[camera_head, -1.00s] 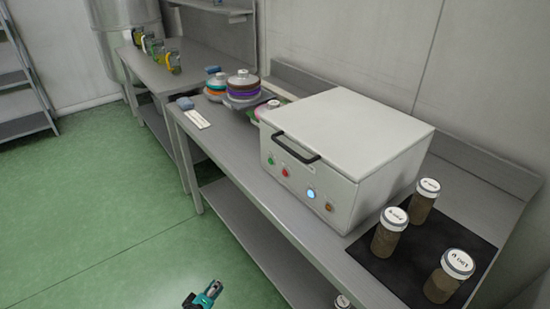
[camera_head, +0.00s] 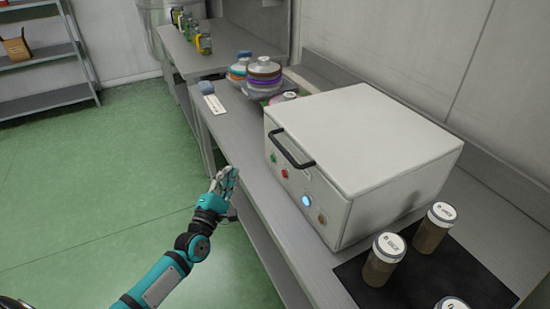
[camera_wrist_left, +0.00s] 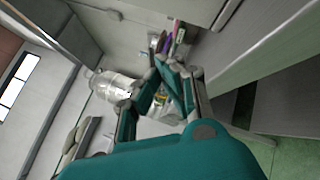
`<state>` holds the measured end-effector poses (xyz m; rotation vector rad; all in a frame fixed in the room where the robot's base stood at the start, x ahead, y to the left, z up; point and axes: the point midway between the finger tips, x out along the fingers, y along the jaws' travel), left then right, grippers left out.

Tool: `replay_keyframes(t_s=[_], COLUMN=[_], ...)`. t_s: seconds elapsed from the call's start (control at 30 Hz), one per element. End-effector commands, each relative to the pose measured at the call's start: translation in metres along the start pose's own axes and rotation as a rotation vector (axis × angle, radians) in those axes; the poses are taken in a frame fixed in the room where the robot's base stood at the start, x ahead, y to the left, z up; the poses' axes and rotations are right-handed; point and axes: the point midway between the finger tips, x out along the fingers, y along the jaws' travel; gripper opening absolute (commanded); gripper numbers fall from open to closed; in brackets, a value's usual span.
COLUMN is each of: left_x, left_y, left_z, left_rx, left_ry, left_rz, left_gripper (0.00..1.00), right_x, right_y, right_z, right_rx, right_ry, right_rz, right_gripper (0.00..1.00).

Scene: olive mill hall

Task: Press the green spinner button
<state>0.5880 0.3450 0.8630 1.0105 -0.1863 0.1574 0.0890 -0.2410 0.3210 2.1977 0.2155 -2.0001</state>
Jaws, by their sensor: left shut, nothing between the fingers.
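The white spinner box (camera_head: 365,150) stands on the steel table with its lid down and a black handle on its front. Its front carries a green button (camera_head: 273,158), a red button (camera_head: 285,174), a lit blue-white one (camera_head: 306,200) and a brownish one (camera_head: 322,219). My left gripper (camera_head: 227,178) is shut and empty, in front of the table edge, left of and apart from the buttons in the picture. In the left wrist view its closed fingers (camera_wrist_left: 165,75) show, but I cannot make out the green button there. My right gripper is not in view.
Jars with white lids (camera_head: 384,260) stand on a black mat (camera_head: 420,262) at the right. Stacked colored discs (camera_head: 264,75) and a blue item (camera_head: 206,87) lie beyond the box. Green floor (camera_head: 110,190) is open at the left.

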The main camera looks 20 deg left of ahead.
Motion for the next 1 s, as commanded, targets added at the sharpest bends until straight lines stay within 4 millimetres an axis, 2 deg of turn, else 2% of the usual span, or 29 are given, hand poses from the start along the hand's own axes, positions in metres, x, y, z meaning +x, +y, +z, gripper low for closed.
replay_keyframes(t_s=[0.43,1.0], left_x=[0.006,0.056], left_y=[-0.005,-0.042], left_z=[0.004,0.040], left_rx=[0.002,0.002], left_ry=[0.001,0.000], left_rz=[0.000,0.000], left_gripper=[0.00,0.00], right_x=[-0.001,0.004], right_y=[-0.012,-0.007], right_z=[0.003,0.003], right_rx=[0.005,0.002], right_ry=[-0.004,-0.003], right_rz=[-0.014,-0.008], right_gripper=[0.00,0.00])
